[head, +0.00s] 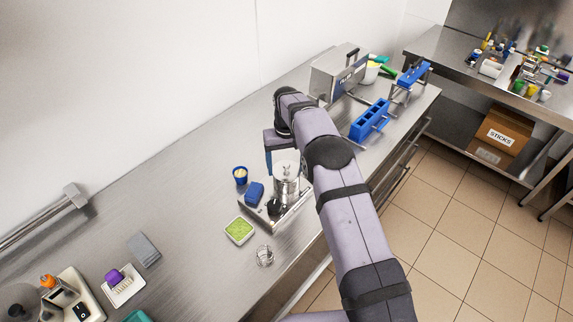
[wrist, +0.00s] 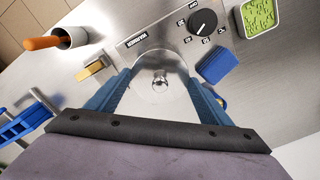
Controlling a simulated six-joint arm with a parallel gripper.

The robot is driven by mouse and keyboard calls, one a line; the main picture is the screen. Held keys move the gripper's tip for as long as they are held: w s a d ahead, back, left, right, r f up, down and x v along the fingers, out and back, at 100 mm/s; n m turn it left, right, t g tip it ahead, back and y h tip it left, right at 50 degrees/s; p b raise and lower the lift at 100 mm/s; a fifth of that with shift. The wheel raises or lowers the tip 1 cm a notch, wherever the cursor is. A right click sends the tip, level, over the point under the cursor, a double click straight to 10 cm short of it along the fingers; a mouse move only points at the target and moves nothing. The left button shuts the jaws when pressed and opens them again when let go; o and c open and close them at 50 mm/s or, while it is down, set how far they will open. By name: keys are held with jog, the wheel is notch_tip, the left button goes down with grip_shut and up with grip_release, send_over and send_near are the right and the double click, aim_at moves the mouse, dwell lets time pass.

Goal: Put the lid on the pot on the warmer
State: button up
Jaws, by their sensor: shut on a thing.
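My gripper (wrist: 160,78) has blue fingers on either side of a round shiny lid (wrist: 150,97) with a small knob in its middle. It is shut on the lid, which looks level. In the head view the lid (head: 286,158) shows at the top of a metal pot (head: 287,187), beside a blue finger of my gripper (head: 269,160). The pot stands on the warmer (head: 293,217), whose dial and front panel (wrist: 165,33) show in the wrist view. The lid hides the pot's opening from the wrist. I cannot tell whether the lid touches the rim.
A tub of green stuff (head: 240,231), a blue cup (head: 240,175) and a small wire holder (head: 264,256) stand near. A blue rack (head: 370,120) is farther back.

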jog(key=shift+f, duration=0.35)
dwell(0.5)
jog(key=o, duration=1.2)
jog(key=shift+c, duration=0.2)
jog(key=shift+o, duration=0.5)
jog(key=shift+r, duration=0.1)
jog(key=shift+r+p, duration=1.3)
jog(key=shift+r, duration=2.15)
